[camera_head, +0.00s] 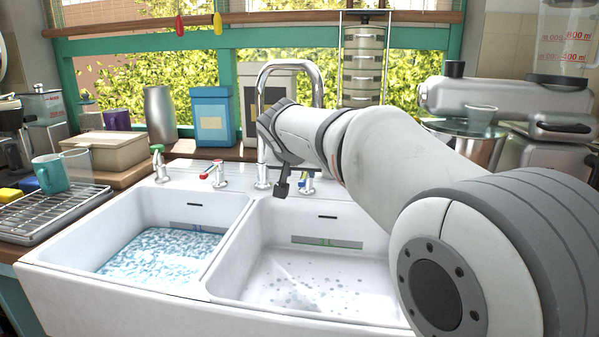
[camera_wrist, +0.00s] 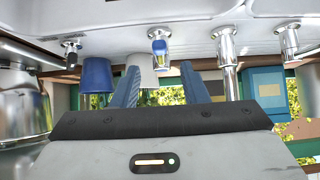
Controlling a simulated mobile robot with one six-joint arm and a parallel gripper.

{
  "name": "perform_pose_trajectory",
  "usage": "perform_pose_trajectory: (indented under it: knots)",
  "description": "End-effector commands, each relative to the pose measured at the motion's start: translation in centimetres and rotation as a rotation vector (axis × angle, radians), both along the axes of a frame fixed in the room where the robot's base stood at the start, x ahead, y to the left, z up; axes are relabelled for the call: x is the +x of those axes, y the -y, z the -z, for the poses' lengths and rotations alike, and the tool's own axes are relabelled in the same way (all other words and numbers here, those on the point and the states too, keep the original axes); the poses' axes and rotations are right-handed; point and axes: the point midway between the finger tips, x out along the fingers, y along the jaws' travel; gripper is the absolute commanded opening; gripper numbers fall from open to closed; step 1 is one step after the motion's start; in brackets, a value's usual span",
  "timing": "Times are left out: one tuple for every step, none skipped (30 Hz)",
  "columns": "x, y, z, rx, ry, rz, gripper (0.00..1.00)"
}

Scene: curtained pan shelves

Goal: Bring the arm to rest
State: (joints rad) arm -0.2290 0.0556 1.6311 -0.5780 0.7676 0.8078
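My gripper (camera_wrist: 160,80) shows in the wrist view as two blue fingers standing apart, with a dark bar and grey body below them. I see nothing held between them; a pale object behind shows in the gap. In the head view my arm reaches from the right across the back of the sink, its end beside the tall chrome faucet (camera_head: 262,110). The gripper's fingers are not clear in that view. The wrist view looks upside down, with the white sink edge (camera_wrist: 190,14) at the top and chrome taps (camera_wrist: 226,48) hanging from it.
A white double sink (camera_head: 120,290) stands in front, its left basin holding water. A drying rack (camera_head: 50,212) with a teal mug (camera_head: 50,174) is at left. A mixer (camera_head: 510,98) with a metal bowl is at right. Boxes and a canister (camera_head: 160,115) line the window sill.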

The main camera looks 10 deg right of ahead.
Motion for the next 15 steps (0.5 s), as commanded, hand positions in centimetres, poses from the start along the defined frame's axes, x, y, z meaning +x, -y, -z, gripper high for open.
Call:
perform_pose_trajectory:
  knots:
    - [0.0,0.0,0.0,0.000,0.000,0.000,0.40]
    - [0.0,0.0,0.0,0.000,0.000,0.000,0.40]
    - [0.0,0.0,0.0,0.000,0.000,0.000,0.40]
    - [0.0,0.0,0.0,0.000,0.000,0.000,0.40]
    - [-0.1,0.1,-0.1,-0.001,-0.002,0.000,0.40]
    - [-0.4,0.2,-0.2,-0.001,-0.008,0.000,0.40]
    - [-0.7,0.4,-0.3,-0.002,-0.016,-0.002,0.40]
    - [-1.2,0.7,-0.3,-0.004,-0.028,-0.004,0.40]
    - [-2.1,1.1,-0.4,-0.007,-0.051,-0.009,0.40]
    - [-3.0,1.5,-0.6,-0.011,-0.071,-0.014,0.40]
    - [-4.1,1.9,-0.5,-0.012,-0.097,-0.021,0.40]
    - [-5.8,2.6,-0.5,-0.015,-0.136,-0.031,0.40]
    - [-7.2,3.1,-0.4,-0.016,-0.167,-0.040,0.40]
    - [-8.7,3.5,-0.3,-0.018,-0.200,-0.051,0.40]
    - [-10.8,4.1,0.0,-0.017,-0.245,-0.067,0.40]
